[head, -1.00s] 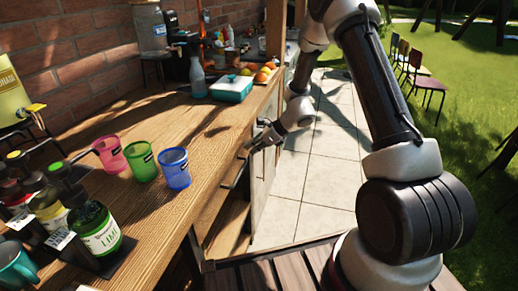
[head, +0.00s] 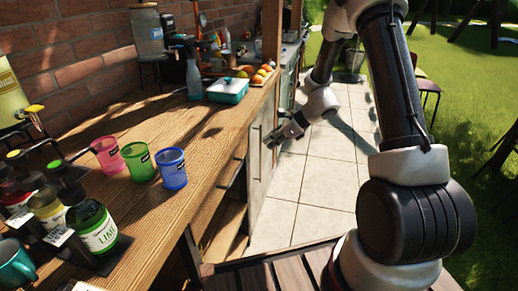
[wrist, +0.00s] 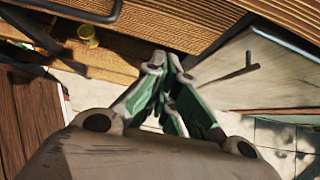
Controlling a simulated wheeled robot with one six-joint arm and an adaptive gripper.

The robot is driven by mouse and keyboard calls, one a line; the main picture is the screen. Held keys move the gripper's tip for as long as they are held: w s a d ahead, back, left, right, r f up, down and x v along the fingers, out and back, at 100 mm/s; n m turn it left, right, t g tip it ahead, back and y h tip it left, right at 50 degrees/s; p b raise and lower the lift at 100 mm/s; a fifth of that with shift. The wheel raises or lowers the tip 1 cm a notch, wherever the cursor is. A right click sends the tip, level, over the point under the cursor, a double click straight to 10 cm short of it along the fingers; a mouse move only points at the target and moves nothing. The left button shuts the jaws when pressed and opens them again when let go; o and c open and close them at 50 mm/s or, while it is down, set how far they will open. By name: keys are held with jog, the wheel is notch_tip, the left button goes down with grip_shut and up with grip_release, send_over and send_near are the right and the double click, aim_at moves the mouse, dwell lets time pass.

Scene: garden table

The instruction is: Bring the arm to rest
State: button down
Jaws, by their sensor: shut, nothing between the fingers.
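My arm (head: 392,75) reaches from the right of the head view out over the tiled floor. My gripper (head: 271,142) hangs at its end, beside the front of the wooden counter (head: 215,135) and below its top. In the wrist view my gripper (wrist: 165,65) has its fingers drawn together with nothing between them. A pale cabinet door (head: 262,155) is close to the gripper in the head view. The door with its bar handle (wrist: 240,74) also shows in the wrist view. I cannot tell whether the fingertips touch the counter front.
Pink (head: 107,155), green (head: 139,162) and blue (head: 171,169) cups stand on the counter, with bottles (head: 93,228) nearer. A teal box (head: 228,91) and fruit (head: 262,74) are farther back. Tiles (head: 315,180) right of the counter are clear.

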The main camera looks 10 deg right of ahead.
jog(key=s+d+r+n+g+h, duration=0.1)
jog(key=s+d+r+n+g, duration=0.15)
jog(key=s+n, duration=0.45)
jog(key=s+d+r+n+g, duration=0.25)
jog(key=s+r+n, duration=0.2)
jog(key=s, duration=0.45)
jog(key=s+d+r+n+t+h, duration=0.2)
jog(key=s+r+n, duration=0.4)
jog(key=s+r, duration=0.3)
jog(key=s+d+r+n+t+h, duration=0.2)
jog(key=s+d+r+n+h, duration=0.2)
jog(key=s+r, duration=0.5)
notch_tip(320, 180, up, 2)
jog(key=shift+d+n+t+h, duration=0.4)
jog(key=shift+n, duration=0.85)
